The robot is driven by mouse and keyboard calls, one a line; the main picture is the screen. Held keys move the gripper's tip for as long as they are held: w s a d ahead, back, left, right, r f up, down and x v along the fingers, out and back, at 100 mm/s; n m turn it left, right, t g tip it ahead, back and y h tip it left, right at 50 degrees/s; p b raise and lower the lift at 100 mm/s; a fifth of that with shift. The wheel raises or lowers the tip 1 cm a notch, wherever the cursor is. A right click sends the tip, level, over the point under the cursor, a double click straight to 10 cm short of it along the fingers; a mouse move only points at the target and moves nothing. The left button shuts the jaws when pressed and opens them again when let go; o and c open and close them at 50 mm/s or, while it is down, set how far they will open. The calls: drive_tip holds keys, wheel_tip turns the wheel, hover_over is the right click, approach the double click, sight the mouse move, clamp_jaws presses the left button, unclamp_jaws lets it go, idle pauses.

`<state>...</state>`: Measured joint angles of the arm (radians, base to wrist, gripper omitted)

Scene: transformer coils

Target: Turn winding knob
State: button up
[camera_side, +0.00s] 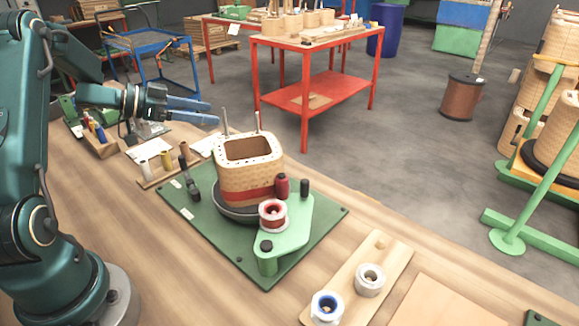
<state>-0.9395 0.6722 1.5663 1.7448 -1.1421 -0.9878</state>
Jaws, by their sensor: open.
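A tan coil former (251,178) with a red band near its base stands upright on a dark round turntable (236,214), on a green base plate (225,255). A green bracket (290,238) in front carries a red-wound spool (272,214), a red knob (282,186), a black upright handle (304,187) and a low black knob (266,246). I cannot tell which of these is the winding knob. My gripper (213,112) is open and empty, up and left of the former, pointing right, apart from everything. Two thin posts (257,121) rise behind the former.
A wooden board (390,255) with two wire spools (370,279) lies at the front right. A small black clamp (190,180) stands on the plate's left. Small items on a wooden strip (170,165) sit behind it.

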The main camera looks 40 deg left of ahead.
wheel_tip(320, 180, down, 6)
drive_tip(key=shift+w+d+r, duration=0.1)
drive_tip(key=shift+r, duration=0.05)
drive_tip(key=x, duration=0.5)
drive_tip(key=shift+w+d, duration=0.1)
drive_tip(key=shift+w, duration=0.05)
drive_tip(key=shift+r+n+y, duration=0.1)
drive_tip(key=shift+n+y, duration=0.4)
drive_tip(key=shift+n+t+y, duration=0.4)
drive_tip(key=shift+n+y, duration=0.7)
drive_tip(key=shift+y, duration=0.2)
drive_tip(key=v, duration=0.5)
drive_tip(key=shift+d+r, duration=0.15)
drive_tip(key=shift+r, duration=0.15)
drive_tip(key=w+d+r+n+t+y, duration=0.1)
drive_tip(key=w+d+r+n+y, duration=0.15)
drive_tip(key=r, duration=0.75)
drive_tip(key=w+d+r+n+y, duration=0.2)
drive_tip(key=d+r+y, duration=0.1)
drive_tip(key=r, duration=0.6)
drive_tip(key=s+d+f+n+g+h, duration=0.2)
drive_tip(key=s+d+n+g+h, duration=0.2)
drive_tip(key=s+d, duration=0.9)
drive_tip(key=s+n+g, duration=0.2)
drive_tip(key=n+g, duration=0.1)
drive_tip(key=n, duration=0.1)
drive_tip(key=shift+g+h, duration=0.35)
drive_tip(key=shift+g, duration=0.05)
